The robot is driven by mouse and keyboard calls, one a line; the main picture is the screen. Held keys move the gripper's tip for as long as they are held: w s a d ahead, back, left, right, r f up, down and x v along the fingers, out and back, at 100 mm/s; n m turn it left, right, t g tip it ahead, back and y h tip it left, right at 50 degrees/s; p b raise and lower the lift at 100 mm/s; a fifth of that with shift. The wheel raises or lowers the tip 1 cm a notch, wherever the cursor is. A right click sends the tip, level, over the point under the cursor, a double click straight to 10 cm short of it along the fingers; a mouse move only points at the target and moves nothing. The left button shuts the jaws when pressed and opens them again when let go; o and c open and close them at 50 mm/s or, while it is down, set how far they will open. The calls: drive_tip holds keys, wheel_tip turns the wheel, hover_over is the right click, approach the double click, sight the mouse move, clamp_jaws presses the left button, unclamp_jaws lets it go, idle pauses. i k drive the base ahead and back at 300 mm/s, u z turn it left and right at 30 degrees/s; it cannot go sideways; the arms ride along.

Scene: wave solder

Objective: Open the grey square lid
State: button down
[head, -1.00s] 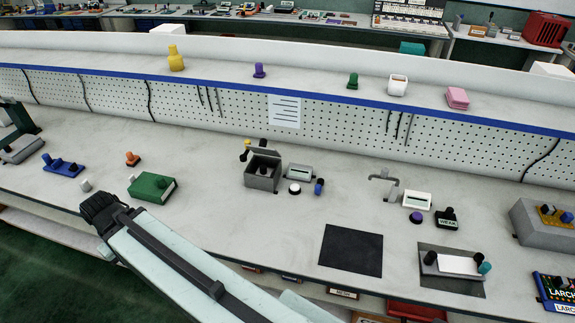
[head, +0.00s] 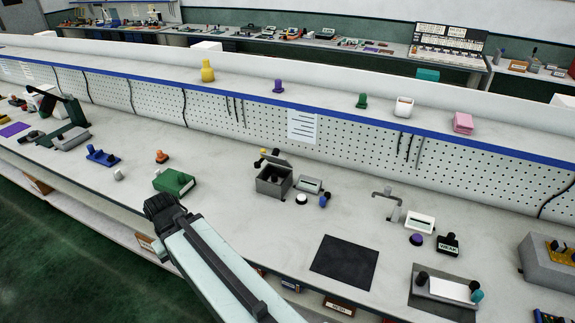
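A grey square box (head: 270,188) stands on the bench left of the picture's middle. Its grey lid (head: 277,160) is tilted up at the back edge, and the box shows a dark inside. A small yellow knob (head: 262,151) is beside the lid at the back left. My gripper (head: 160,203) is the dark end of my arm, at the front of the bench, left of the box and apart from it. It overlaps the front of a green box in the picture. Its fingers cannot be made out.
A grey label holder (head: 309,184), a white round piece (head: 301,199) and a blue piece (head: 324,200) stand right of the grey box. A black mat (head: 345,262) lies bare in front.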

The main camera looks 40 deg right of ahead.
sight(274, 158)
drive_tip(key=z, duration=0.2)
drive_tip(key=i, duration=1)
